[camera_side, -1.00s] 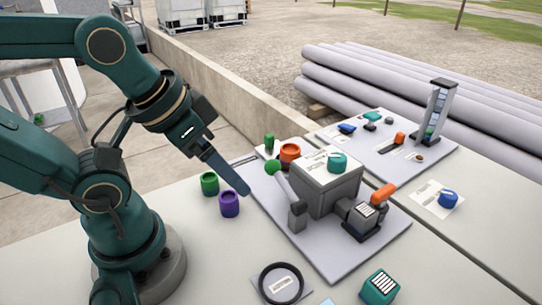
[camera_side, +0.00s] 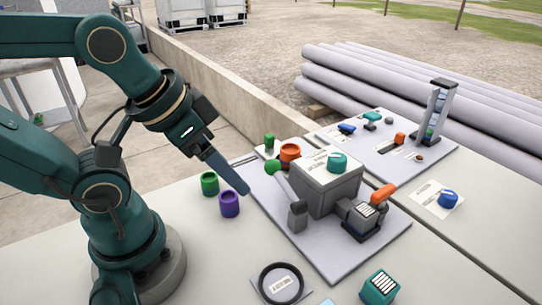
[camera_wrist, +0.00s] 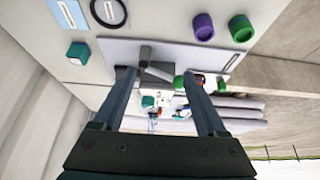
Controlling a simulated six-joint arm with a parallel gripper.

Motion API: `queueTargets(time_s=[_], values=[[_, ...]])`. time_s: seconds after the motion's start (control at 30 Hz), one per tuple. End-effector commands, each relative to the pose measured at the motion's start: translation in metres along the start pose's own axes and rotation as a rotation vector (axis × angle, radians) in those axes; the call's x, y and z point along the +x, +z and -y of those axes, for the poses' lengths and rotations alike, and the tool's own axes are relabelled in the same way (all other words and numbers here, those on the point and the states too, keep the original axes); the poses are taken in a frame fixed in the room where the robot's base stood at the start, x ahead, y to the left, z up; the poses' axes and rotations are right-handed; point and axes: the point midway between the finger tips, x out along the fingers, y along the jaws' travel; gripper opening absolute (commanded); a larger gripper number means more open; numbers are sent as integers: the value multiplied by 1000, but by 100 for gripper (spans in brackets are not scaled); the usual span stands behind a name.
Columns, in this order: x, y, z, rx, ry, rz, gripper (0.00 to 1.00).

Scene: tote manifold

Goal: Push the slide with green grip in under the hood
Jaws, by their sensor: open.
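My gripper (camera_side: 246,191) is above the near panel, left of the grey box; in the wrist view (camera_wrist: 158,74) its two fingers are apart with nothing held. A small teal-green grip (camera_side: 371,116) sits on the far panel, well beyond my gripper. A green upright piece (camera_side: 269,140) stands behind the near panel's box, and a green ball (camera_side: 273,167) tops a grey lever. I cannot tell for certain which green part is the slide's grip. No hood is clearly recognisable. The grey box (camera_side: 325,190) has a white top with a teal knob (camera_side: 337,161).
Close to my gripper are a purple pot (camera_side: 229,204), a green pot (camera_side: 210,183) and an orange ring-shaped piece (camera_side: 289,152). An orange-handled valve (camera_side: 383,195) is right of the box. A tall gauge (camera_side: 434,112) stands on the far panel (camera_side: 350,148).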

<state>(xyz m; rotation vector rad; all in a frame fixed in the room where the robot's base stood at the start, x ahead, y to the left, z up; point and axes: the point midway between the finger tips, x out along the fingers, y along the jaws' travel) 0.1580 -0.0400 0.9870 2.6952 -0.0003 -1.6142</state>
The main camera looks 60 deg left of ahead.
Motion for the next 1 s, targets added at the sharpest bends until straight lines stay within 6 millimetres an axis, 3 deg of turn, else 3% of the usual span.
queueTargets(time_s=[0.2, 0.37, 0.57, 0.8, 1.0], values=[[-3, -7, -2, 87, 9, -26, 57], [-12, -49, -6, 222, 31, -95, 57], [-4, -102, 9, 291, 25, -107, 57], [35, -160, 62, 297, 2, -81, 57], [84, -180, 128, 233, -14, -32, 57]])
